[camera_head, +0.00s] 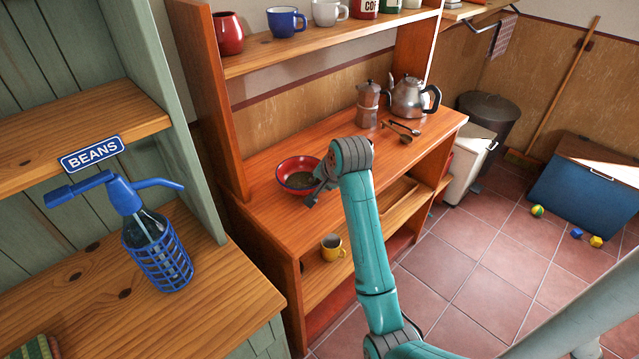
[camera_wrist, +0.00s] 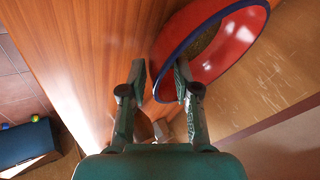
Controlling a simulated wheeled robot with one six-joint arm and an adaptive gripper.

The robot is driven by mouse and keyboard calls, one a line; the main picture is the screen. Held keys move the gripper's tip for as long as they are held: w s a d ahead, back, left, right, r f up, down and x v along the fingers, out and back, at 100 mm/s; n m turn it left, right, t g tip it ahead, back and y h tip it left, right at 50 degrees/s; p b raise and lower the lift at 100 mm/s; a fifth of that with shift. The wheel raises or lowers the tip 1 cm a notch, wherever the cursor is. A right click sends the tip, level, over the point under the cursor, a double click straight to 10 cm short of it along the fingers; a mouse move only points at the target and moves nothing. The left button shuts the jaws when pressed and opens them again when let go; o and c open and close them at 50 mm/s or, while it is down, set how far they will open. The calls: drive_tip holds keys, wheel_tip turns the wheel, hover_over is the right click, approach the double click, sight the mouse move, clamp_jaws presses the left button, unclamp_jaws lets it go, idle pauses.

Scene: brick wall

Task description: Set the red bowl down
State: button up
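The red bowl (camera_head: 298,174) with a dark blue rim rests upright on the wooden counter, near its left end; something dark or patterned shows inside it. In the wrist view the bowl (camera_wrist: 225,55) fills the upper right. My gripper (camera_head: 318,190) is at the bowl's near right side. In the wrist view my gripper (camera_wrist: 163,76) has its fingers apart, one inside the bowl and one outside, with the bowl's wall between them. A gap shows between the outer finger and the wall. The head view partly hides the fingertips behind my arm.
On the counter (camera_head: 262,205), a moka pot (camera_head: 368,104), a kettle (camera_head: 411,97) and dark utensils (camera_head: 402,130) stand farther back. A yellow mug (camera_head: 332,247) is on the shelf below. A blue siphon bottle (camera_head: 155,245) stands on the left cabinet. Bare counter lies between bowl and moka pot.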

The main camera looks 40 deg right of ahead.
drive_tip(key=v, duration=1)
drive_tip(key=shift+r, duration=0.25)
drive_tip(key=shift+s, duration=0.15)
